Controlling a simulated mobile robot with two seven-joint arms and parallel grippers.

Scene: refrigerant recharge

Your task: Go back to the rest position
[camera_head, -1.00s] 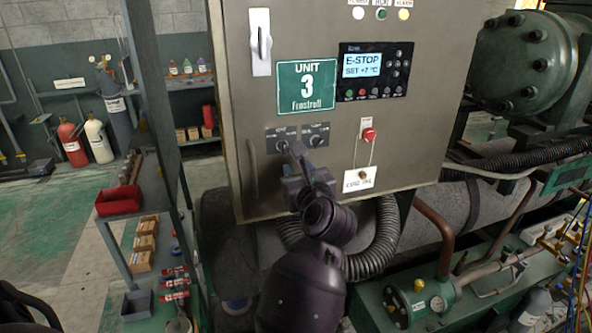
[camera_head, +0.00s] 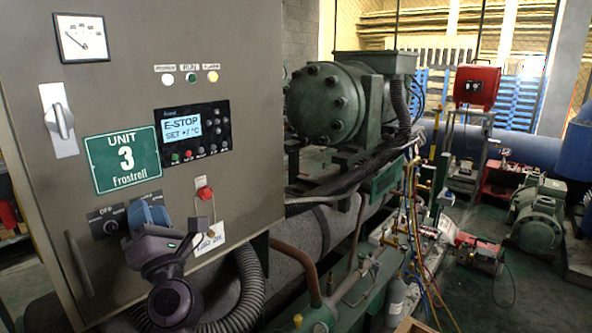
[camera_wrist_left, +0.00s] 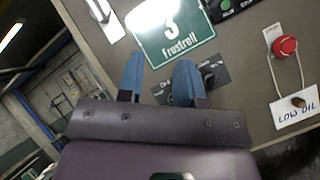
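My left gripper (camera_head: 148,213) is in front of the grey control cabinet (camera_head: 245,60), by the selector switches. Its two blue fingers stand apart in the left wrist view (camera_wrist_left: 159,75), with nothing held between them. The left selector switch (camera_head: 108,224) shows just left of the fingers in the head view, and the gripper hides the other switch there. A switch knob (camera_wrist_left: 208,76) shows right of the fingers in the wrist view. Contact with the cabinet cannot be told. My right gripper is in neither view.
The cabinet carries a display (camera_head: 182,128) reading E-STOP, a red button (camera_head: 204,193) and a hanging LOW OIL tag (camera_head: 210,242). Below are a ribbed black hose (camera_head: 250,285) and copper pipe (camera_head: 298,264).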

